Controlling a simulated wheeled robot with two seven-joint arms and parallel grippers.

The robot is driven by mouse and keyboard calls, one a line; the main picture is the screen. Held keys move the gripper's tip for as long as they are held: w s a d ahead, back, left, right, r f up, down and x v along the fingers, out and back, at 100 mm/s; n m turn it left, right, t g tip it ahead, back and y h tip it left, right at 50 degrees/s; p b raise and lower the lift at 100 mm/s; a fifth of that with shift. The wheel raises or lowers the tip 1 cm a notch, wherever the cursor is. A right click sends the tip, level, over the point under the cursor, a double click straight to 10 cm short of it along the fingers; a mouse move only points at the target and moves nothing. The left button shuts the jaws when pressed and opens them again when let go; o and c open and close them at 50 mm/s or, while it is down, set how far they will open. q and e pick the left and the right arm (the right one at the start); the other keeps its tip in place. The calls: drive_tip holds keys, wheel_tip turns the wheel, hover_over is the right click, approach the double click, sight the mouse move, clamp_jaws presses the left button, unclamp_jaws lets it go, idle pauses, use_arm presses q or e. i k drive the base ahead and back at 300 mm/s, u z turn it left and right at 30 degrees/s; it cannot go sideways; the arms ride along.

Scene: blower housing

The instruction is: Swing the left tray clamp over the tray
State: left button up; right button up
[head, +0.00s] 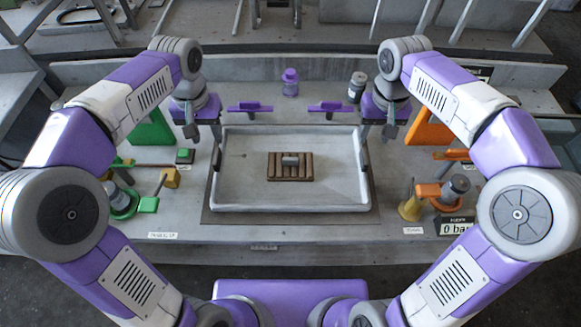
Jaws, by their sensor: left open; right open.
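The white tray (240,200) lies at the centre with a brown ribbed block (275,172) in it, a small grey piece on top. On its left stands a green device with a grey post and short arm, which looks like the left tray clamp (148,204); its arm ends left of the tray, not over it. A similar orange device (428,190) stands on the right. My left gripper (190,131) is open and empty above the tray's back left corner, behind the green clamp. My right gripper (390,132) is open near the back right corner.
A yellow block (171,178) stands between the green clamp and the tray. A yellow cone (410,208) and a "0 bar" display (459,228) are at right.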

sight(251, 107)
drive_tip(key=k, duration=1)
